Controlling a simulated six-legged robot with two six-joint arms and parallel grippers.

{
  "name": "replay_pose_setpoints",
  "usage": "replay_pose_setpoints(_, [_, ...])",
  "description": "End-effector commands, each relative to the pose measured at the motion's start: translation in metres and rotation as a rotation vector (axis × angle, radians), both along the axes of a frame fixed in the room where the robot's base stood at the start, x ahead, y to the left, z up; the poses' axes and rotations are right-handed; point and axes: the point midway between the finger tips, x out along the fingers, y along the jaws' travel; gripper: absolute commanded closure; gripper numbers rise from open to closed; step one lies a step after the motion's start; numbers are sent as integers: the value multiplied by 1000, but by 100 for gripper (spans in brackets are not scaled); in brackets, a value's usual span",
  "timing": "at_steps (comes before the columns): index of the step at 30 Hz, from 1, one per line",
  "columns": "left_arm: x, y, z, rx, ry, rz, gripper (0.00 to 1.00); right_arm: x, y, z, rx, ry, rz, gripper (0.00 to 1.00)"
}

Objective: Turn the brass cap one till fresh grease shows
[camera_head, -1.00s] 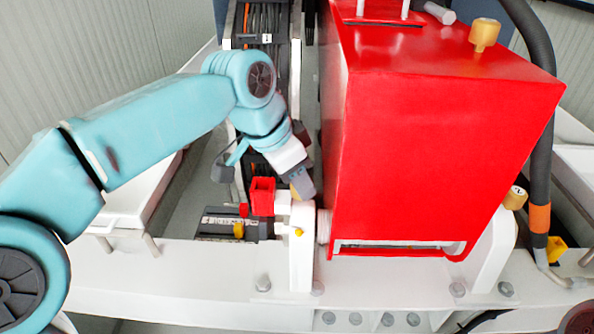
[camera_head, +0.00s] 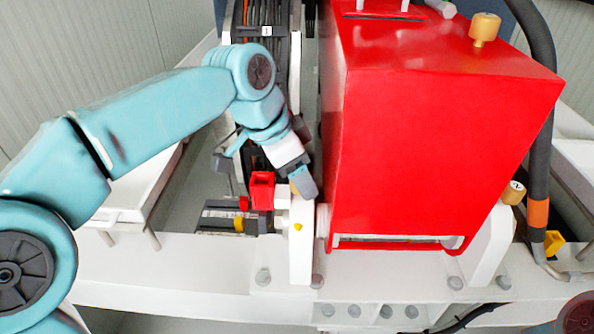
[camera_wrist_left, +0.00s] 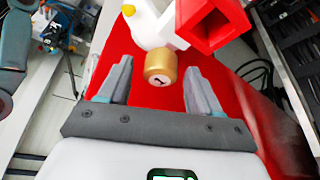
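Brass cap one (camera_wrist_left: 160,68), a short gold cylinder with a dark mark on its pale end face, shows in the left wrist view, by a white fitting (camera_wrist_left: 150,25). My left gripper (camera_head: 304,182) is at the left lower edge of the big red housing in the head view. In the left wrist view its two grey fingers are spread, one on each side of the cap, with gaps showing. Whether the tips reach around the cap is hard to tell. In the head view the gripper mostly hides this cap. My right gripper is not in view.
The red housing (camera_head: 440,150) stands close to the right of my gripper. A red square socket (camera_head: 262,190) is just left of it. Other brass caps sit on the housing top (camera_head: 485,28) and at its right (camera_head: 514,192). A dark hose (camera_head: 540,150) runs down the right.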

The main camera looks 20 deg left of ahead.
Motion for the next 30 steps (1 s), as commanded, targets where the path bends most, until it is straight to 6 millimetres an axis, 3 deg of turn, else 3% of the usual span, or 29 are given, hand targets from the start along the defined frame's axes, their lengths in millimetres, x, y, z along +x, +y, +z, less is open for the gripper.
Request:
replay_pose_setpoints(8, [-1, 2, 8, 0, -3, 1, 36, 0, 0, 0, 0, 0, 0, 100])
replay_pose_setpoints(11, [-5, 7, 23, -1, -5, 2, 36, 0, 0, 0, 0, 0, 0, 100])
replay_pose_setpoints(22, [-28, 34, 115, 0, -4, 1, 36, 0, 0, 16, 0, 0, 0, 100])
replay_pose_setpoints(30, [-38, 45, 148, 1, -1, 0, 36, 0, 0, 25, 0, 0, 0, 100])
